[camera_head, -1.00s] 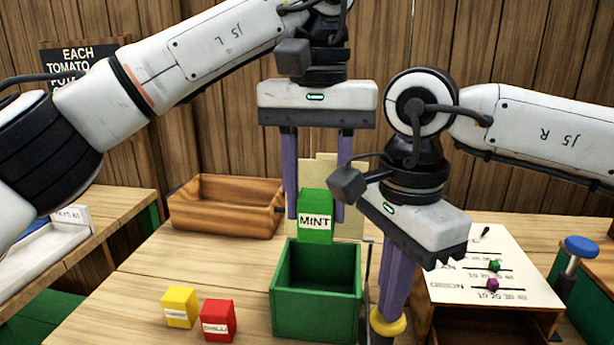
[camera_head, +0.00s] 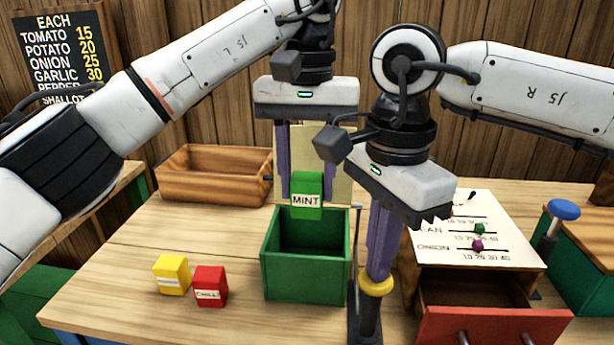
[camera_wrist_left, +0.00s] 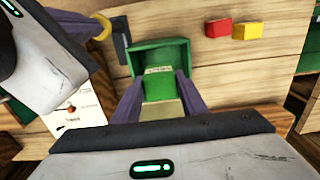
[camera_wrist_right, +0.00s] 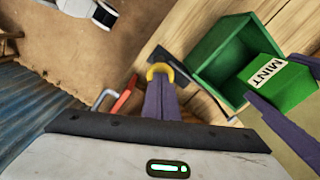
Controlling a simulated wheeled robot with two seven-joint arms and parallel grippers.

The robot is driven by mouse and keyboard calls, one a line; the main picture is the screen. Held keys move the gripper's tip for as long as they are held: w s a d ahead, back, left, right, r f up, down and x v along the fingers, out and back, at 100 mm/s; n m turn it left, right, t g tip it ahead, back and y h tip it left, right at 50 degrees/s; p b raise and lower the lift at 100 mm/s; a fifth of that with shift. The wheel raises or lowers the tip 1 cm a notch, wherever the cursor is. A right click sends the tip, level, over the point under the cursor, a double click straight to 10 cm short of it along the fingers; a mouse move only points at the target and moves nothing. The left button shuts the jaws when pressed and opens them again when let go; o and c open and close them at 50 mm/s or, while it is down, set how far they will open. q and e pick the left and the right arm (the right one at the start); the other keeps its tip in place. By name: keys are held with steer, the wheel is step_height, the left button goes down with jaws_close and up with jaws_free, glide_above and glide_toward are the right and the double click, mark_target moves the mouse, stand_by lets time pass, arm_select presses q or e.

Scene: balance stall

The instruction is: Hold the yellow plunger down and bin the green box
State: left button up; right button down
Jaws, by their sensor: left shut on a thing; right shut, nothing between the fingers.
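A green box labelled MINT (camera_head: 306,195) hangs upright between the fingers of my left gripper (camera_head: 306,190). It is over the open green bin (camera_head: 305,278), its lower end near rim height. The box (camera_wrist_left: 160,88) also shows in the left wrist view with the bin (camera_wrist_left: 140,58) around it. My right gripper (camera_head: 376,275) is shut and empty, pointing down at the yellow plunger (camera_head: 376,287) right of the bin. The fingertips meet the yellow top, also seen in the right wrist view (camera_wrist_right: 160,72); how far it is pressed I cannot tell.
A yellow box (camera_head: 171,275) and a red box (camera_head: 210,287) stand left of the bin. A wooden crate (camera_head: 212,178) is behind. On the right are a slider board (camera_head: 485,250), an open red-fronted drawer (camera_head: 495,326) and a blue knob (camera_head: 563,209).

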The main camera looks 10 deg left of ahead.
arm_select(q)
steer(key=o, duration=1.2)
steer(key=shift+c, duration=0.2)
step_height(320, 180, up, 8)
steer(key=shift+f, duration=0.2)
step_height(320, 180, up, 8)
steer(key=p, duration=0.7)
steer(key=shift+f+p, duration=0.15)
steer(key=shift+p, duration=0.25)
arm_select(e)
step_height(320, 180, up, 10)
